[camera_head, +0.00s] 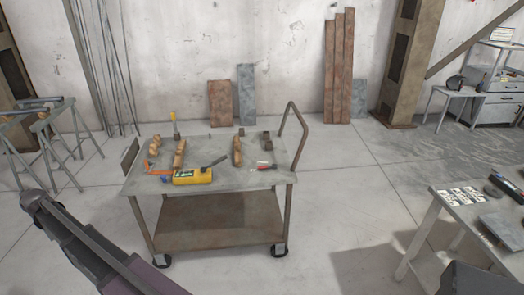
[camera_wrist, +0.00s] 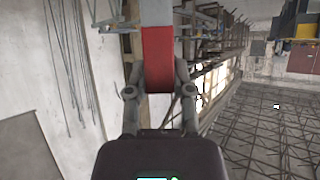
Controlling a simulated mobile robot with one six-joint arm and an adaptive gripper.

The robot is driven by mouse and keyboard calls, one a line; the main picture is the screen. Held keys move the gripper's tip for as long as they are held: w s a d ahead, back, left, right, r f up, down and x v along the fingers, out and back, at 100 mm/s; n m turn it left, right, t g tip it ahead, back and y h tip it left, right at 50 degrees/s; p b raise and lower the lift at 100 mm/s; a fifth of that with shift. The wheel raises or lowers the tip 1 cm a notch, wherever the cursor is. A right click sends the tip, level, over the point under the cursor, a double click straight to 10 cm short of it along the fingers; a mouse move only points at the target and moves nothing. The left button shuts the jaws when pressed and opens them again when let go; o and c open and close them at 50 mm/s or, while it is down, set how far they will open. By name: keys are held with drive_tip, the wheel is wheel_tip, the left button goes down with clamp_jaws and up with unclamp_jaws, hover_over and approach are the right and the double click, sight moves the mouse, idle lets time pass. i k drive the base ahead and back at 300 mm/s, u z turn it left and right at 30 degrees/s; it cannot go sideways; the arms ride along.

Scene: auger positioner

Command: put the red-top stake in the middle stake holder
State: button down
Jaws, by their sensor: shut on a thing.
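My gripper (camera_wrist: 158,62) is shut on the red-top stake (camera_wrist: 158,50) in the wrist view. A broad red band shows between the fingers, with a pale grey part beyond it; the far end is cut off by the frame. In the head view neither my gripper nor the held stake can be made out. A yellow-top stake (camera_head: 174,126) stands upright at the back left of the cart top. Small dark pieces (camera_head: 241,132) and (camera_head: 267,136) sit at the back of the cart; they are too small to tell whether they are stake holders.
The metal cart (camera_head: 222,186) carries wooden pieces (camera_head: 180,153) and (camera_head: 237,152), a yellow tool (camera_head: 193,176) and a red-handled tool (camera_head: 266,167) near its front. A raised handle (camera_head: 303,130) is at its right. A grey table (camera_head: 440,210) stands front right. Floor between is clear.

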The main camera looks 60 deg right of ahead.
sight(270, 148)
drive_tip(key=i, duration=2.15)
drive_tip(key=z, duration=2.15)
